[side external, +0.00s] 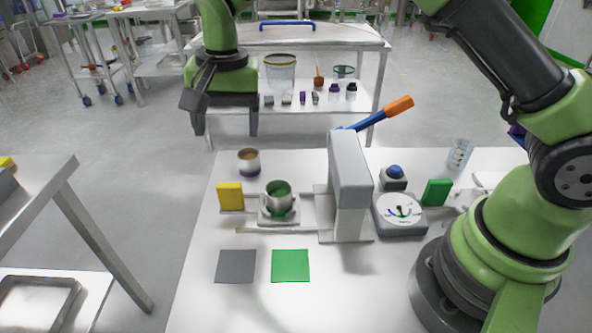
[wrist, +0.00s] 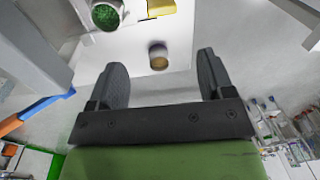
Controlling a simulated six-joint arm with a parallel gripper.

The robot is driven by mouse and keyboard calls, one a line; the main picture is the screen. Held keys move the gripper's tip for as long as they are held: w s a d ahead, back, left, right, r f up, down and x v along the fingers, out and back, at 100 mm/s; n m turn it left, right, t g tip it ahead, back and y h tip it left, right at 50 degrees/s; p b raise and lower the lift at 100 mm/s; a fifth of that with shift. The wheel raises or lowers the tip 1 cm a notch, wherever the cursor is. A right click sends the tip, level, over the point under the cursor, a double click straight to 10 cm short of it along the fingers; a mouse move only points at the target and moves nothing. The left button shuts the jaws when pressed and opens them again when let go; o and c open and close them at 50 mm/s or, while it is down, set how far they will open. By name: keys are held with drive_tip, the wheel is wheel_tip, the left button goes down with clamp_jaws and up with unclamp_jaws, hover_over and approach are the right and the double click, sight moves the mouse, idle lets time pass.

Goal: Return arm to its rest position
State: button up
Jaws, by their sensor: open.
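My gripper (side external: 222,128) hangs fingers down at the upper left of the side view, above and beyond the table's far left corner. It is open, with nothing between its fingers. In the wrist view its two dark fingers (wrist: 160,68) stand wide apart. A metal cup (side external: 249,162) with brown contents stands on the table below, apart from the gripper; it also shows in the wrist view (wrist: 158,56). A cup of green granules (side external: 279,197) sits in a holder left of the grey upright device (side external: 350,175).
The white table (side external: 340,280) also carries a yellow block (side external: 230,196), a dial gauge (side external: 402,216), a blue button (side external: 395,170), a green block (side external: 436,192) and a clear beaker (side external: 460,155). An orange-ended lever (side external: 397,107) juts up. Grey (side external: 236,267) and green (side external: 290,266) squares are bare.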

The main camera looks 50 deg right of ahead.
drive_tip(key=s+d+r+n+t+y, duration=0.1)
drive_tip(key=s+d+r+t, duration=0.15)
drive_tip(key=s+r, duration=0.35)
drive_tip(key=s+d+r+n+t, duration=0.1)
drive_tip(key=s+d+r, duration=0.35)
drive_tip(key=r, duration=0.35)
drive_tip(key=s+d+n+t, duration=0.2)
drive_tip(key=s+t, duration=0.1)
drive_tip(key=s, duration=1.1)
drive_tip(key=shift+s+d+f, duration=0.15)
drive_tip(key=shift+d+f, duration=0.1)
drive_tip(key=shift+f, duration=0.05)
